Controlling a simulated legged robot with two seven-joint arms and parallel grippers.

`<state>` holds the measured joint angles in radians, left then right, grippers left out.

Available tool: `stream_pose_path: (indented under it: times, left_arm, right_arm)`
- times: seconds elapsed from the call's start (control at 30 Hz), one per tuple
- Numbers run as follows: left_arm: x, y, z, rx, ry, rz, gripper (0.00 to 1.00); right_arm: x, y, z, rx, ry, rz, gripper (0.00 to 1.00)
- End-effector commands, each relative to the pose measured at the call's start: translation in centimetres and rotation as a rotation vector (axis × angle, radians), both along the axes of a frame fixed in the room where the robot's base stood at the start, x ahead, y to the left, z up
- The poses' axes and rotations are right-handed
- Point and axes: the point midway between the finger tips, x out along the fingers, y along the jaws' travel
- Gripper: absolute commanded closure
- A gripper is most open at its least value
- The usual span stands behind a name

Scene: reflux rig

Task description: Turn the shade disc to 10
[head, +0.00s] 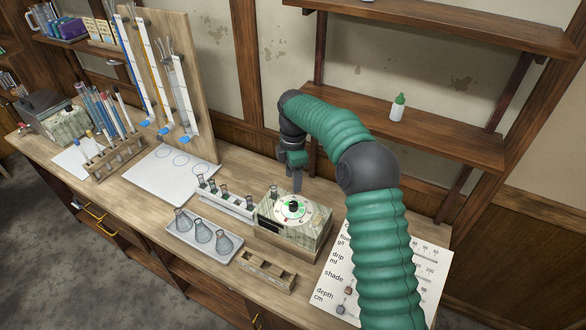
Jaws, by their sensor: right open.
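The shade disc (292,208) is a white round dial with a green and dark centre. It lies on top of a patterned box-shaped device (285,238) on the bench. Its markings are too small to read. My right gripper (296,183) hangs just above and behind the disc, pointing down. It is open, and its fingertips look close to the disc's far edge; I cannot tell whether they touch it. My green right arm covers part of the bench at the right. My left gripper is not in view.
A tray with several flasks (183,243) and a small rack of dark vials (229,203) stand left of the device. A wooden block (267,272) lies in front. A printed chart (332,279) lies right, partly behind my arm. A tall burette board (190,60) stands back left.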

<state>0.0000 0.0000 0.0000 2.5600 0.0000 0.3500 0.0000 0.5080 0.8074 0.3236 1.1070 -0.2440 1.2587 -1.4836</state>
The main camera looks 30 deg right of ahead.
Motion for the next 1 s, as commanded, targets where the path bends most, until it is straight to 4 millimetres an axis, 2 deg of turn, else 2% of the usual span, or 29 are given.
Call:
stream_pose_path:
  times: [0.03,0.13,0.23,0.33,0.8,0.87,0.97,1.0]
  left_arm:
    - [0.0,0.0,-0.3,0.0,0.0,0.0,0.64]
    - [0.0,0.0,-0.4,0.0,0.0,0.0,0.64]
    - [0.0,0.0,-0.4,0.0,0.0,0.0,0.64]
    - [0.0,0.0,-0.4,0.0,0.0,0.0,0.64]
    - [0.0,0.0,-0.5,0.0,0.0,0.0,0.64]
    - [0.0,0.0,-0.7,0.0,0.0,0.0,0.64]
    - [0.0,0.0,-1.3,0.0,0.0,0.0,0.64]
    - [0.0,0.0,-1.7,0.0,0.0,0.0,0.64]
  right_arm:
    - [0.2,0.0,1.3,-0.002,-0.006,0.0,0.5]
    - [0.2,0.0,3.5,0.0,-0.003,0.0,0.5]
    - [0.2,0.0,4.9,-0.001,-0.002,0.0,0.5]
    - [0.1,0.0,5.5,0.0,0.001,0.001,0.5]
    - [0.1,0.2,5.5,0.0,0.0,-0.003,0.5]
    - [0.1,0.8,5.2,-0.004,-0.004,-0.019,0.5]
    - [-0.4,3.3,3.9,-0.015,-0.016,-0.09,0.5]
    - [-0.8,4.6,3.2,-0.021,-0.026,-0.133,0.5]
